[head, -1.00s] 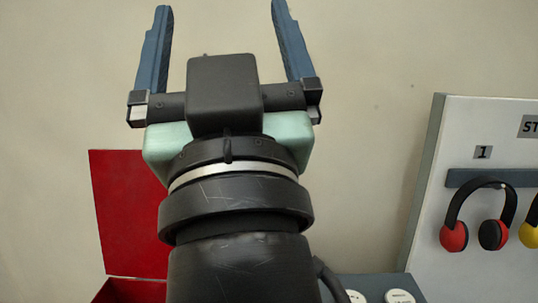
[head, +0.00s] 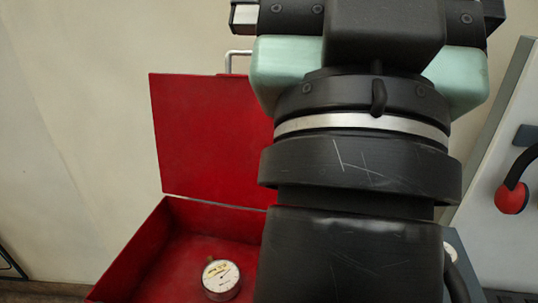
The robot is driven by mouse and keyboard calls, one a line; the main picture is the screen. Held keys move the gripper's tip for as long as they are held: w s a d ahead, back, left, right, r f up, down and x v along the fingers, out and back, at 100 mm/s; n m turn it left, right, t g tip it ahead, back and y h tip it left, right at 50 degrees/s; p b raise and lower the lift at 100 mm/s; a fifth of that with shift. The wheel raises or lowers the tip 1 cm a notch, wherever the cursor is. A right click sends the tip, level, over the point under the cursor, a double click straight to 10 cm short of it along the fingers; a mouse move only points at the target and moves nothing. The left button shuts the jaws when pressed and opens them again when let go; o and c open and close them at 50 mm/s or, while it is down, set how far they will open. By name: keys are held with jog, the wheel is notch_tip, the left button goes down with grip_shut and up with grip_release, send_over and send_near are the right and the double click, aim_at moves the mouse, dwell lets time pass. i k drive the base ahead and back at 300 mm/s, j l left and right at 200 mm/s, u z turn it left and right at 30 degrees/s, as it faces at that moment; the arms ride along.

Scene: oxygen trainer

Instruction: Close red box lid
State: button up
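The red box (head: 140,252) stands at the lower left of the head view. Its lid (head: 205,135) is open and stands upright at the back of the box. A silver handle (head: 229,60) shows at the lid's top edge. The right part of the box and lid is hidden behind my arm. A round pressure gauge with a white dial (head: 221,278) lies inside the box. My gripper's body is at the top right, in front of the lid's right side in the picture. Its fingers are beyond the top edge of the frame.
A white panel (head: 505,190) stands at the right, with part of a red and black headset (head: 513,197) on it. A plain beige wall (head: 75,120) is behind the box.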

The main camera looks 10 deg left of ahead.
aim_at(211, 132)
jog(key=l+u, duration=0.1)
jog(key=u, duration=0.3)
jog(key=i+l+u, duration=0.1)
jog(key=u, duration=0.3)
jog(key=l+u, duration=0.1)
jog(key=u, duration=0.3)
jog(key=i+l+u, duration=0.1)
jog(key=u, duration=0.3)
